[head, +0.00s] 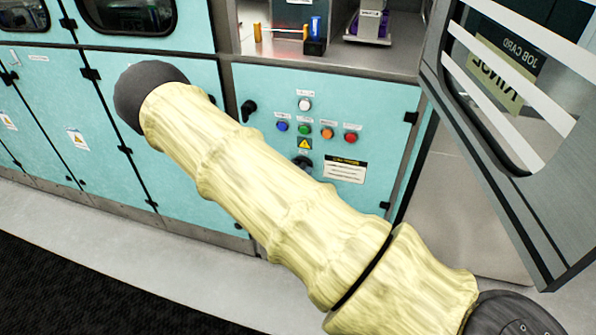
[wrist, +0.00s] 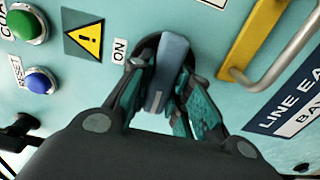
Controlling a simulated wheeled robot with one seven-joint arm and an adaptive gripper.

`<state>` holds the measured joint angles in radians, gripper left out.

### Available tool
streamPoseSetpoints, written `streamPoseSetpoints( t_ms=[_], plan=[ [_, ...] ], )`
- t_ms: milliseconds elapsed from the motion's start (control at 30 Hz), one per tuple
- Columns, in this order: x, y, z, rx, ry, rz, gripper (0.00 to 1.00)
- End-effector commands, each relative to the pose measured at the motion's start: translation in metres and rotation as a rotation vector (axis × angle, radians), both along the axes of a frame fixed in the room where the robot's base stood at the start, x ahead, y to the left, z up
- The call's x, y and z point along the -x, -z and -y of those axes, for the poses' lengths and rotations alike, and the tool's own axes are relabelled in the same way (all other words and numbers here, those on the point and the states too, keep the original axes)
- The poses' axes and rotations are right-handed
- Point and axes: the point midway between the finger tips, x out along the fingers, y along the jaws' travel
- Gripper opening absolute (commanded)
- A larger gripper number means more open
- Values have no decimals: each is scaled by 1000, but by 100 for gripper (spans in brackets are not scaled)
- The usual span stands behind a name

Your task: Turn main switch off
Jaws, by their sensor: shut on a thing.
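The main switch (wrist: 170,62) is a grey-blue handle on a dark round base, set in the light turquoise panel. In the wrist view it stands between the teal-padded fingers of my gripper (wrist: 164,88), which is shut on it. An ON label (wrist: 119,51) is just left of the switch. The handle's long side runs up and down in the wrist view, with a pale mark near its lower end. In the head view my yellow-sleeved arm crosses the panel and my gripper cannot be made out.
A yellow warning sign (wrist: 88,40), green button (wrist: 27,25) and blue button (wrist: 38,82) lie left of the switch. In the head view an open framed door (head: 560,200) stands at the right.

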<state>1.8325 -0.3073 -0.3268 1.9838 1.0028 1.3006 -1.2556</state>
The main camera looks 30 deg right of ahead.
Motion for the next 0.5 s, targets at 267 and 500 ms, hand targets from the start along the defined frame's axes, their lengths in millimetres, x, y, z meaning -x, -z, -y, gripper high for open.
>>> streamPoseSetpoints(
  t_ms=[267, 500],
  plan=[
    [-1, 0, -1, 6, -2, -7, 0],
    [-1, 0, -1, 5, -2, -6, 34]
  ],
)
